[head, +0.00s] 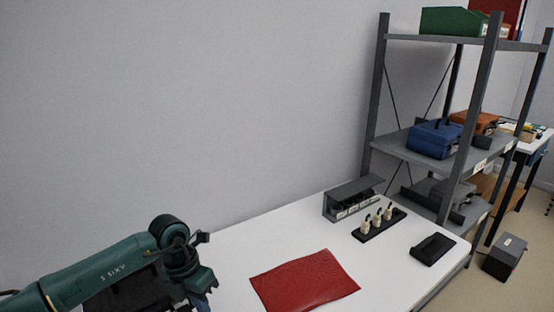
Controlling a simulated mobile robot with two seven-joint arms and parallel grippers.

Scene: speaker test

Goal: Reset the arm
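My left arm, in teal and black, comes in from the lower left of the head view. Its wrist end, with what shows of my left gripper (203,283), hangs over the left part of the white table (240,250). The fingertips are not clear there, so I cannot tell whether it is open or shut. I see nothing held in it. My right arm and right gripper are not in view.
A red sheet (304,281) lies on the table. Behind it are a grey labelled holder (353,188), a black block (381,226) with several pale pieces, and a black tray (432,249). A grey shelf unit (447,153) stands at right; a dark box (505,257) is on the floor.

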